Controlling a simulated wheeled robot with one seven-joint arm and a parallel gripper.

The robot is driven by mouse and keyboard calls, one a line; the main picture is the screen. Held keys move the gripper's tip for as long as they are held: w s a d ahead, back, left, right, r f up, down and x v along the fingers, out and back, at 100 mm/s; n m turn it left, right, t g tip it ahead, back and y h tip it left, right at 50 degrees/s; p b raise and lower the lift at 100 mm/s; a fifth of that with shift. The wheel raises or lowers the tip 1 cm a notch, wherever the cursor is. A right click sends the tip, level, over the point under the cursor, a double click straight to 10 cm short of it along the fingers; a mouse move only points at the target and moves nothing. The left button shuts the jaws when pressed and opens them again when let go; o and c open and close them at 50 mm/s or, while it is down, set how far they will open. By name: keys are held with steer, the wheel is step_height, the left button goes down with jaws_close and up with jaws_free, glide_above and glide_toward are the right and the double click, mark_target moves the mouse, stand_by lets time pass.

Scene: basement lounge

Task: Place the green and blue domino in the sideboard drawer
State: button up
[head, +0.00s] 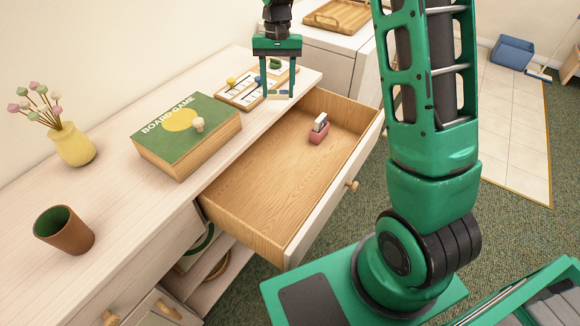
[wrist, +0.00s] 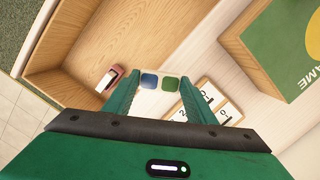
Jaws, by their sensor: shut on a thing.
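My gripper (head: 278,90) is over the back corner of the sideboard top, near the open drawer's far end. It is shut on the green and blue domino (wrist: 159,82), a pale tile with one blue and one green square. In the wrist view the tile sits between the two fingertips; in the head view only its pale edge (head: 278,95) shows. The sideboard drawer (head: 250,195) is pulled out, with a bare wooden floor and a small pink and white object (head: 319,129) in it. That object also shows in the wrist view (wrist: 108,79).
On the sideboard top (head: 120,210) are a green board game box (head: 185,150) with a pawn on it, white number tiles (head: 240,93), a yellow vase with flowers (head: 75,145) and a brown cup (head: 64,230). Most of the drawer floor is free.

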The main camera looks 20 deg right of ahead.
steer(key=s+a+f+m, duration=0.3)
steer(key=s+a, duration=0.3)
steer(key=s, duration=0.5)
steer(key=s+a+f+m, duration=0.3)
steer(key=s+a, duration=0.3)
steer(key=s, duration=0.4)
glide_above(288, 185)
steer(key=shift+m+t+y, duration=0.3)
step_height(288, 185, down, 12)
steer(key=shift+s+r, duration=0.1)
steer(key=shift+w+d+f, duration=0.3)
steer(key=shift+f, duration=2)
steer(key=shift+f, duration=0.1)
steer(key=o, duration=1.1)
steer(key=shift+c, duration=0.2)
steer(key=shift+o, duration=0.2)
